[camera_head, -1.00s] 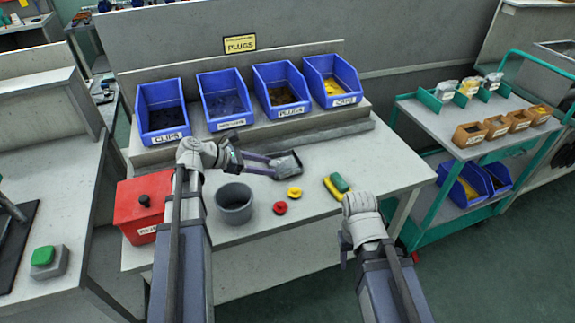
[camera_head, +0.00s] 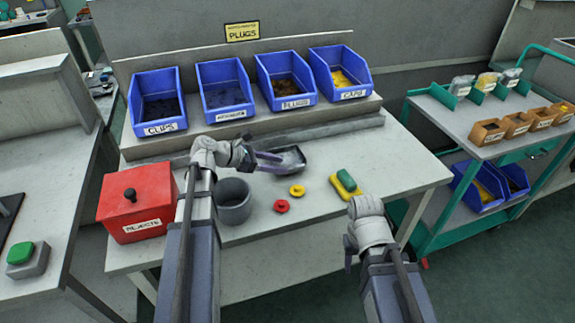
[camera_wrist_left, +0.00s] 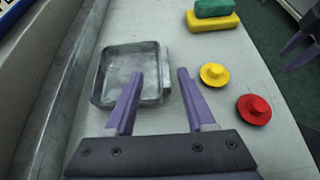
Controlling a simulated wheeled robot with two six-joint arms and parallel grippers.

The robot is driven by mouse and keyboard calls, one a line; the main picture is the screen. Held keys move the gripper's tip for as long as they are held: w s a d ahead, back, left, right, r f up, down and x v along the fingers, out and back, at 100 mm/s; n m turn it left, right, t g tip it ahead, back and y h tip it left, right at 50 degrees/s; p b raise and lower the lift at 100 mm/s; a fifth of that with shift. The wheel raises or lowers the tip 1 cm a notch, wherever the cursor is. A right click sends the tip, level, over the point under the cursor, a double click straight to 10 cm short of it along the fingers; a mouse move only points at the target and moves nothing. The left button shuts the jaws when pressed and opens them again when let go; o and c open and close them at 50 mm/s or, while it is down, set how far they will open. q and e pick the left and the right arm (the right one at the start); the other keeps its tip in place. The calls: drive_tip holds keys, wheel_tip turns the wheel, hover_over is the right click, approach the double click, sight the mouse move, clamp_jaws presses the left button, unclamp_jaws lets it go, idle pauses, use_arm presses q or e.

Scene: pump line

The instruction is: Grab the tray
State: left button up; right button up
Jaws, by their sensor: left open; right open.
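The tray (camera_head: 291,153) is a small, shallow, square grey metal dish lying on the bench. It also shows in the left wrist view (camera_wrist_left: 118,75), with a narrow lip on its right side. My left gripper (camera_head: 284,160) is open at the tray's near side. In the left wrist view its fingers (camera_wrist_left: 160,73) stand apart, the left one over the tray's inside and the right one beyond the lip. I cannot tell their height over the tray. My right gripper (camera_head: 350,251) is in front of the bench's front edge, away from the tray, and holds nothing visible.
A grey round cup (camera_head: 234,203), a red plug (camera_head: 281,206), a yellow plug (camera_head: 297,190) and a green-and-yellow block (camera_head: 345,183) lie near the tray. A red reject box (camera_head: 135,205) stands at left. Several blue bins (camera_head: 224,90) line the back. The bench's right end is clear.

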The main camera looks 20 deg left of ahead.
sight(291, 168)
use_arm(q)
drive_tip(key=shift+s+d+b+x, duration=0.1)
drive_tip(key=shift+b+x, duration=0.5)
drive_tip(key=shift+x, duration=0.75)
drive_tip(key=shift+s+d+b+x, duration=0.15)
drive_tip(key=shift+b+x, duration=0.4)
drive_tip(key=shift+x, duration=0.75)
drive_tip(key=shift+r, duration=0.1)
drive_tip(key=shift+c, duration=0.3)
clamp_jaws()
